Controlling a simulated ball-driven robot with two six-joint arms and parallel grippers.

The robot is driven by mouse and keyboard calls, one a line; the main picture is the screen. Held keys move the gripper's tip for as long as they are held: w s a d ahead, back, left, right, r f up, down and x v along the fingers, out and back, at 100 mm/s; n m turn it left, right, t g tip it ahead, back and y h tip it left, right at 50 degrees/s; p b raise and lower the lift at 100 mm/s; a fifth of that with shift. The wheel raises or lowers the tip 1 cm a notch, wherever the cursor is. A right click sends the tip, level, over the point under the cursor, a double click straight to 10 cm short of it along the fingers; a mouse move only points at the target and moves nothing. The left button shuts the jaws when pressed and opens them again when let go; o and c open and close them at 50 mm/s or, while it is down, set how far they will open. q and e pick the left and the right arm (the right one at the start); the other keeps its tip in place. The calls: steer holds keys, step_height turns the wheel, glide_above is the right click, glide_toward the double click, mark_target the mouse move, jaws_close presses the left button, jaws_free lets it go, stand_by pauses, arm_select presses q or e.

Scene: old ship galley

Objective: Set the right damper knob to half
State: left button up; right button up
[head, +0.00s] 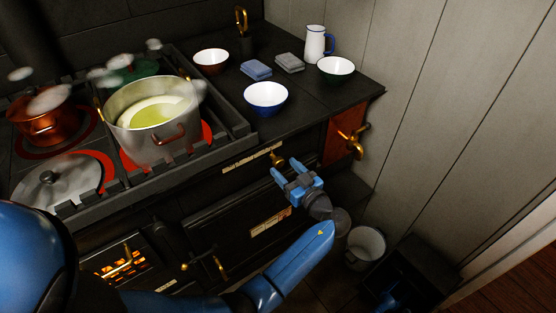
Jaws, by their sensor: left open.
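A small brass knob (277,157) sits on the dark stove front, under the right end of the worktop, beside a pale label strip (252,153). I take it for the right damper knob; its setting is too small to read. My left gripper (284,167) is open, its blue fingers pointing at the stove front. The fingertips are just below and beside the knob in the picture; I cannot tell whether they touch it. Nothing shows between the fingers.
A large steaming pot (153,118), a copper pot (40,118) and a lid (62,180) sit on the glowing stove top. Bowls, including a blue one (266,97), stand on the worktop. A brass tap (352,142) juts out at right. A bucket (365,247) stands below.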

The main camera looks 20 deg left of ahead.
mark_target(280, 164)
arm_select(q)
steer(key=shift+x, duration=2.3)
steer(key=shift+c, duration=0.2)
jaws_close()
